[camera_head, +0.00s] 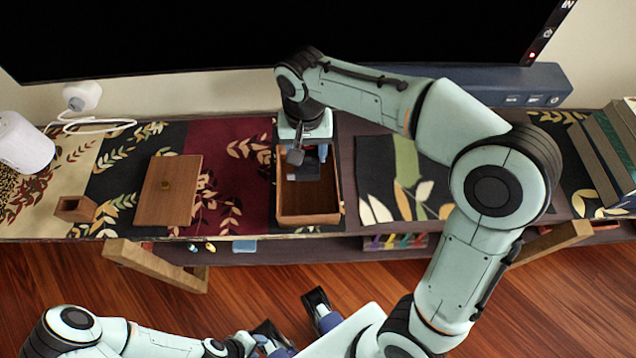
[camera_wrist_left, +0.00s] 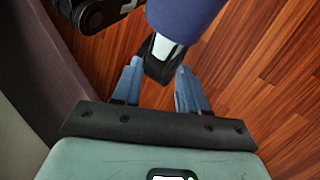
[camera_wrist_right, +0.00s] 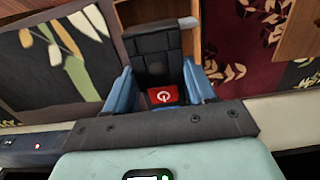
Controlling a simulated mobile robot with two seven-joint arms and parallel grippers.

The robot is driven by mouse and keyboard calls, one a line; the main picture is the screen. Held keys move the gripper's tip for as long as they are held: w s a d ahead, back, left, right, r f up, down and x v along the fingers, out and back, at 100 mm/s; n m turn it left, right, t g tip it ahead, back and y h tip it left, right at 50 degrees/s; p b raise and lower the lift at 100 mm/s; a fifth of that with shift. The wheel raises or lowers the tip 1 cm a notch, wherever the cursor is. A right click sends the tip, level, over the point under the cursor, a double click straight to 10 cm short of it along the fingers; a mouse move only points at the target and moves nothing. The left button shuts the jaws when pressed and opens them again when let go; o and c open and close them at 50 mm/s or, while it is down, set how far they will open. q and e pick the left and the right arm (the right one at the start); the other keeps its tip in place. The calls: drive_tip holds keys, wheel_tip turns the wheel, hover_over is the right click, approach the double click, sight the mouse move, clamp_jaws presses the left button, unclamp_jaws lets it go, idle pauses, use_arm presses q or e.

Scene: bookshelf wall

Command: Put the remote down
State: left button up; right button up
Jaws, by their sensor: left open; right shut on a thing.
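The remote is black with a red power button and shows between the fingers in the right wrist view (camera_wrist_right: 155,60). My right gripper (camera_head: 309,152) is shut on it, above an open wooden box (camera_head: 308,219). In the head view the arm and gripper hide much of the remote. The far end of the remote lies over the box opening; I cannot tell whether it touches the box. My left gripper (camera_wrist_left: 158,90) is open, low over the floor in front of the shelf, with dark and blue parts of my own body close to its fingers.
A white speaker (camera_head: 24,143) is at the far left. Books (camera_head: 606,150) stand at the right. A blue soundbar (camera_head: 500,87) and the television (camera_head: 200,35) are behind.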

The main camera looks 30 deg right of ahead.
sight(311, 200)
drive_tip(key=shift+s+d+f, duration=0.1)
use_arm(q)
drive_tip(key=f+b, duration=0.1)
drive_tip(key=b, duration=0.1)
drive_tip(key=w+f+b, duration=0.1)
drive_tip(key=f+b, duration=0.1)
drive_tip(key=shift+w+d+t, duration=0.1)
drive_tip(key=shift+w+t, duration=0.05)
drive_tip(key=shift+t, duration=0.25)
use_arm(e)
wheel_tip(311, 200, down, 20)
drive_tip(key=shift+r, duration=0.1)
drive_tip(key=o, duration=1.1)
use_arm(q)
drive_tip(key=shift+f, duration=0.1)
use_arm(e)
drive_tip(key=shift+o, duration=0.2)
